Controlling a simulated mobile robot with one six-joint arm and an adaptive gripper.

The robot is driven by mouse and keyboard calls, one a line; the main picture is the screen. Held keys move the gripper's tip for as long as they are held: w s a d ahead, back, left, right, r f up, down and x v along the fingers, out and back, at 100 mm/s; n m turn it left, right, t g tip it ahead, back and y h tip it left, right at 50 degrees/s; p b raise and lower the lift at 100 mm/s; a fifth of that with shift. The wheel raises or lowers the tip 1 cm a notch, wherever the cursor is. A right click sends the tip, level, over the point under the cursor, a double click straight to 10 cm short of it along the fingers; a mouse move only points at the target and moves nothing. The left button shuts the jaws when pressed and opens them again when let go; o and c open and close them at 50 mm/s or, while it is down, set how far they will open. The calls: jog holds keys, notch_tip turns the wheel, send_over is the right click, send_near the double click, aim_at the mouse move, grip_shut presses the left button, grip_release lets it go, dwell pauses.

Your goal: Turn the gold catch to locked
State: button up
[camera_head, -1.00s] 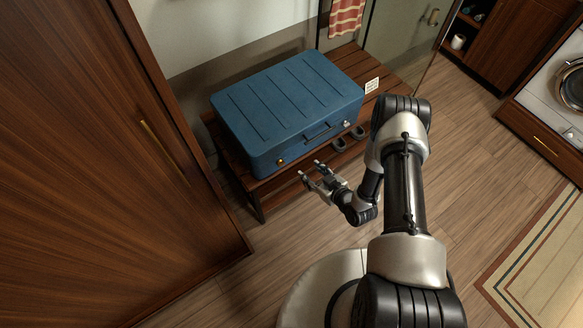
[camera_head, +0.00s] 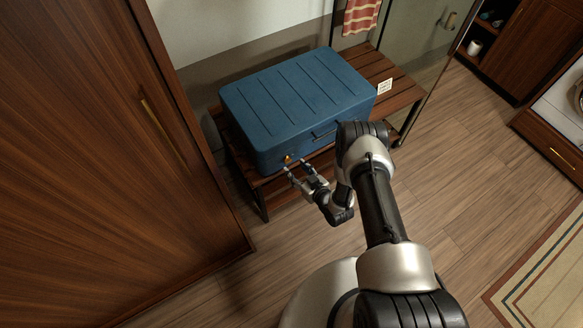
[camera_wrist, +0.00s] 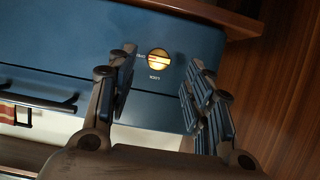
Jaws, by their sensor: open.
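The gold catch (camera_wrist: 158,62) is a round knob on the front face of the blue suitcase (camera_head: 298,98). In the wrist view it shows a bright bar across it, with small lettering beside and below it, too small to read fully. The catch also shows in the head view (camera_head: 287,158) at the case's lower left front. My gripper (camera_head: 297,170) is open just in front of the catch. In the wrist view the catch lies beyond and between the two fingers of my gripper (camera_wrist: 160,82), with nothing held.
The suitcase lies on a slatted wooden bench (camera_head: 398,92). A small white card (camera_head: 385,87) stands on the bench to the right. A tall wooden cabinet (camera_head: 90,170) is close on the left. Open wood floor (camera_head: 450,180) lies to the right.

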aim_at(288, 160)
jog(key=b+x, duration=0.1)
jog(key=x, duration=0.3)
jog(key=shift+w+a+f, duration=0.15)
jog(key=shift+w+a, duration=0.05)
jog(key=shift+w, duration=0.1)
jog(key=c, duration=1)
